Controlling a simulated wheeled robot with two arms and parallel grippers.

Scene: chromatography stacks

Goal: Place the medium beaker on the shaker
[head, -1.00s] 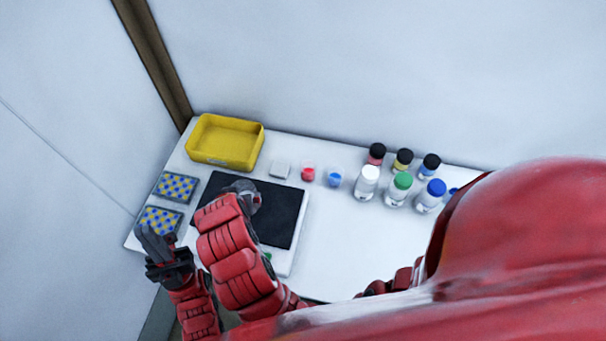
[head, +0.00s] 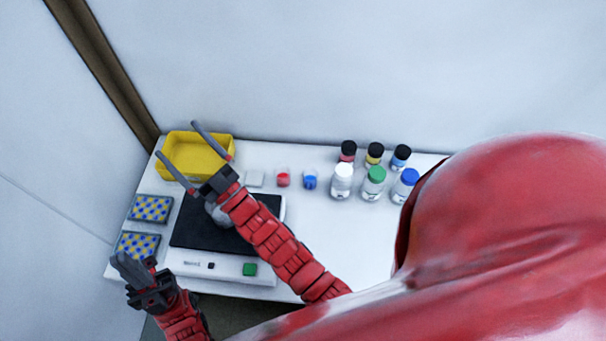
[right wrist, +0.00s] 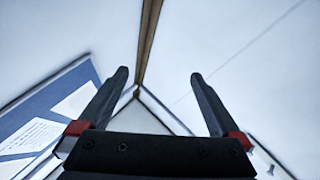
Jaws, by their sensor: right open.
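The shaker (head: 188,232) has a black top and a white front panel with a green button. A greyish, see-through round vessel, apparently the medium beaker (head: 216,213), is on its black top, partly hidden by my right arm; whether it is upright is hard to tell. My right gripper (head: 176,138) is open, its fingers pointing away over the yellow bin, beyond the vessel. The right wrist view shows the fingers (right wrist: 157,76) spread with nothing between them. My left gripper (head: 132,262) is at the table's front left corner; its jaw gap is unclear.
A yellow bin (head: 208,172) stands at the back left, with two blue-and-yellow checkered racks (head: 151,209) nearer. Several capped bottles (head: 374,180) stand to the right. Table right of the shaker is clear.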

